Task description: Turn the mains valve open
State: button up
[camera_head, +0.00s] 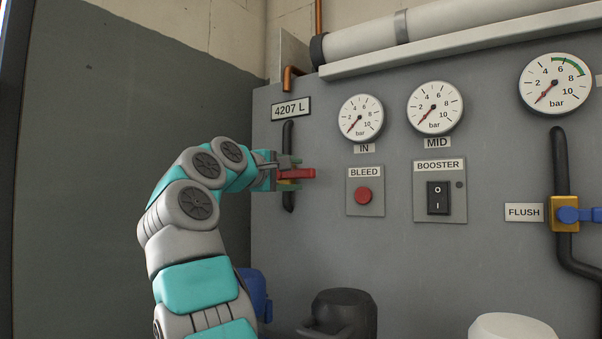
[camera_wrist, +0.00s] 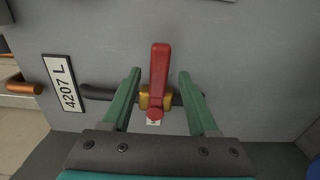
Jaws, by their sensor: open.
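The mains valve has a red lever (camera_head: 297,173) on a dark vertical pipe (camera_head: 289,138) beneath the 4207 L plate. The lever lies crosswise to the pipe, pointing right in the head view. In the wrist view the red lever (camera_wrist: 159,70) stands between the two green fingers of my open gripper (camera_wrist: 159,78). A gap shows on each side of it. The brass valve body (camera_wrist: 144,101) is partly hidden behind the lever. In the head view my gripper (camera_head: 288,172) is at the valve and hides part of it.
To the right on the grey panel are the BLEED button (camera_head: 363,196), the BOOSTER switch (camera_head: 438,198) and a blue FLUSH valve handle (camera_head: 576,215). The IN gauge (camera_head: 361,118) and MID gauge (camera_head: 435,107) read near zero. A dark rounded object (camera_head: 344,310) stands low in front.

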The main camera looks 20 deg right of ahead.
jog(key=shift+p+x, duration=0.4)
jog(key=shift+x, duration=1.1)
grip_shut()
dwell(0.4)
